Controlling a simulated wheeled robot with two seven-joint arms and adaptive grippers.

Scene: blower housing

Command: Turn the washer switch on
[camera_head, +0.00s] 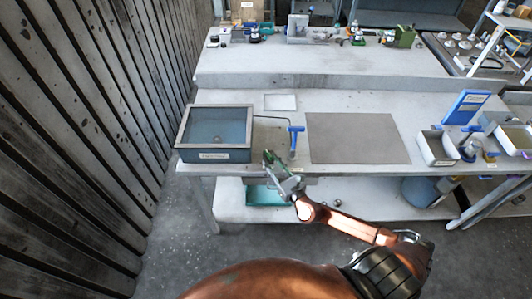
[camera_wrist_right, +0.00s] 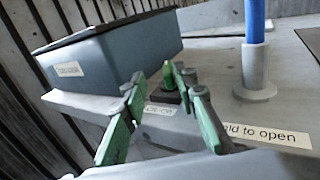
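The washer switch (camera_wrist_right: 168,80) shows in the right wrist view as a small green lever on a dark base, standing at the table's front edge above a small white label. In the head view it is too small and covered to make out. My right gripper (camera_wrist_right: 167,84) has two green fingers that are spread apart and empty. The switch appears in the gap between the fingertips; I cannot tell if either touches it. In the head view my right gripper (camera_head: 277,163) is at the front edge, just right of the blue-grey washer basin (camera_head: 238,155). My left gripper is not in view.
A blue upright handle (camera_wrist_right: 255,25) in a light collar stands to the right of the switch, above a label reading "old to open". A grey mat (camera_head: 355,138) lies on the table (camera_head: 425,106). A blue display stand and bins (camera_head: 438,150) stand at right.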

